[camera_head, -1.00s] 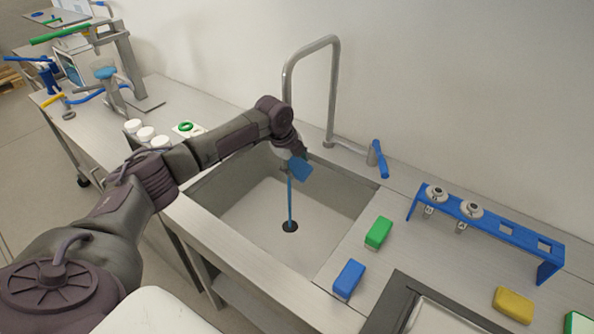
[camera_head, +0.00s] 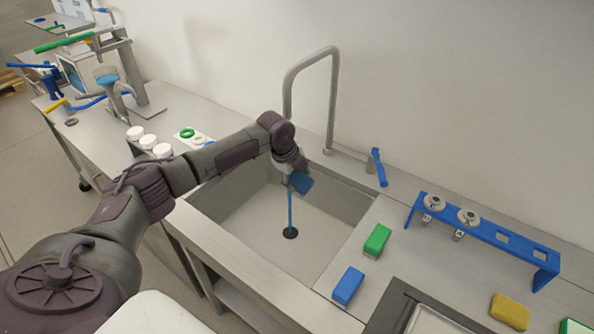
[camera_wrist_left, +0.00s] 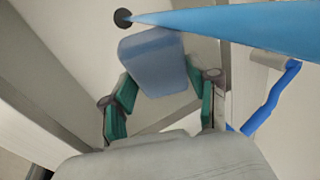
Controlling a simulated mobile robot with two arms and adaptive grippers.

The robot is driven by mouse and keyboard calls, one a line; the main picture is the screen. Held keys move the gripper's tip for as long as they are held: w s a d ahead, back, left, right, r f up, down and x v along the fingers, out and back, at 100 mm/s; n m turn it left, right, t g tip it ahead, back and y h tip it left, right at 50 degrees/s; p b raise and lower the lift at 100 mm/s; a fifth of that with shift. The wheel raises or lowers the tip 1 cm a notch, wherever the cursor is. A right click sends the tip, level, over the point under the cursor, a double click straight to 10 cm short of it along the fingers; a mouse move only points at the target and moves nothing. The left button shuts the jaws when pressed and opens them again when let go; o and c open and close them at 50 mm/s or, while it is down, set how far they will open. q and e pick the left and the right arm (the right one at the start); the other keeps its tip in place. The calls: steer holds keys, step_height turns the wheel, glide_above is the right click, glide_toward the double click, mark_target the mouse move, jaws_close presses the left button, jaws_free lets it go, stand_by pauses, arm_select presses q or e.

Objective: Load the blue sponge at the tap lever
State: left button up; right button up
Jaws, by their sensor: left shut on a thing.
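My left gripper (camera_head: 293,174) is over the sink, below the tap spout. It is shut on a blue sponge (camera_head: 304,182), which also shows between the green fingers in the left wrist view (camera_wrist_left: 153,62). The sponge is close to the blue water stream (camera_head: 290,208); I cannot tell whether they touch. The stream falls from the tap (camera_head: 330,100) to the drain. The blue tap lever (camera_head: 379,167) stands on the counter right of the tap; in the left wrist view the lever (camera_wrist_left: 268,102) is at the right. My right gripper is not in view.
Another blue sponge (camera_head: 348,286), a green sponge (camera_head: 377,240) and a yellow sponge (camera_head: 510,311) lie on the counter right of the sink (camera_head: 235,208). A blue rack (camera_head: 500,238) holds metal nozzles behind them. White jars (camera_head: 148,142) stand left of the sink.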

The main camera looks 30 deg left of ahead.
arm_select(q)
steer(key=shift+s+d+p, duration=0.9)
steer(key=shift+s+p, duration=0.2)
steer(key=shift+p, duration=0.05)
steer(key=shift+s+d+p, duration=0.9)
steer(key=shift+s+p, duration=0.2)
steer(key=s+d+r+p, duration=0.3)
steer(key=s+r+p, duration=0.1)
steer(key=p, duration=0.2)
steer(key=shift+w+d, duration=0.1)
stand_by(0.4)
